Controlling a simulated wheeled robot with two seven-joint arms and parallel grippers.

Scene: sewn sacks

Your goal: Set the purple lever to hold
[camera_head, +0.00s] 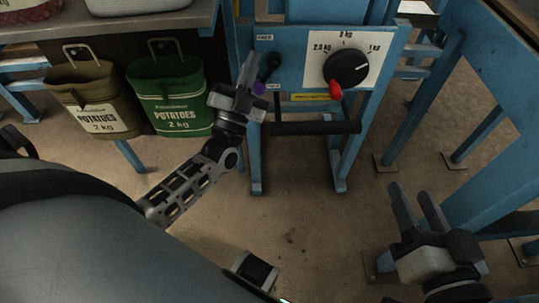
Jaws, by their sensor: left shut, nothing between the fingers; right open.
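The lever's purple knob (258,88) shows at the left side of the blue machine's front panel (290,72). Its black arm runs up and right to a dark pivot, so the lever points down and slightly left. A small white label above seems to read FREE; the lower label beside the knob is too small to read. My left gripper (249,62) is shut and empty, just left of the lever and partly in front of the panel. I cannot tell whether it touches the knob. My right gripper (418,192) is open and empty at the lower right, well away from the lever.
A black dial (346,68) with a red pointer sits on a white scale to the right of the lever. A brown sack (88,98) and a green sack (168,94) hang at left under a table (130,23). A blue frame (480,60) stands at right.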

